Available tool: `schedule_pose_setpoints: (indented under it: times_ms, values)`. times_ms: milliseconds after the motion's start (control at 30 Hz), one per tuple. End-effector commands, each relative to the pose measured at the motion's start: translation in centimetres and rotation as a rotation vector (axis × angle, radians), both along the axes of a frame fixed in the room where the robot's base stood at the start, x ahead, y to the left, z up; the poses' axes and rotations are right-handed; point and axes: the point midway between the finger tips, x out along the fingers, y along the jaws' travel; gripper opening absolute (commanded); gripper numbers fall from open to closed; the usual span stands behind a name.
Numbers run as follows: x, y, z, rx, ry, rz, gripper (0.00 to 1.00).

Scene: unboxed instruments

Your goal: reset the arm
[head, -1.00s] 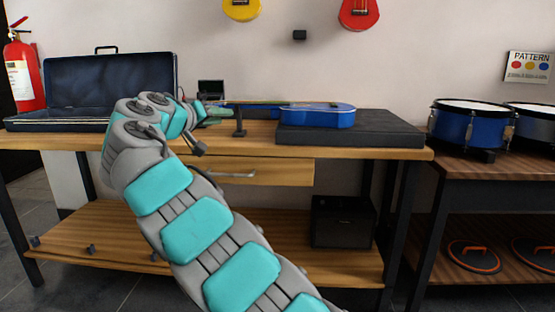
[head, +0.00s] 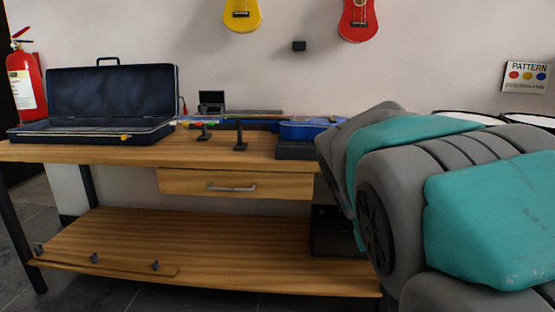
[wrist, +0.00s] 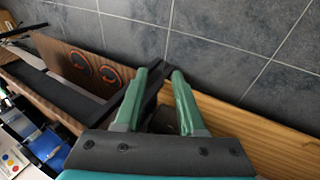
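My gripper (wrist: 160,76) shows in the wrist view with its two green fingers apart and nothing visible held between them. It points over the grey tiled floor beside wooden furniture. The gripper is out of the head view. There, my grey and teal arm fills the right side, close to the camera.
A wooden bench (head: 90,151) carries an open dark case (head: 110,95), small black stands (head: 240,140) and a blue guitar (head: 302,130), partly hidden by my arm. A closed drawer (head: 190,183) is below. Drums stand right, mostly hidden; a blue drum (wrist: 45,146) shows in the wrist view.

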Motion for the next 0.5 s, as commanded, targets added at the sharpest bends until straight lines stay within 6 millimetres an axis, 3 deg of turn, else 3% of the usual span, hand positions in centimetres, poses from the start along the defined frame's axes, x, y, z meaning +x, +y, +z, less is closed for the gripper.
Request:
schedule_pose_setpoints:
  times_ms: [33, 100, 300, 400, 500]
  values:
    - [-2.8, -0.1, -0.9, 0.045, 0.035, -0.011, 0.39]
    - [-6.3, 0.4, -2.7, 0.113, 0.086, -0.017, 0.39]
    - [-16.1, 3.2, -7.2, 0.300, 0.213, -0.022, 0.39]
    - [-19.8, 4.7, -8.8, 0.369, 0.259, -0.019, 0.39]
    - [-22.2, 5.9, -9.8, 0.416, 0.290, -0.014, 0.39]
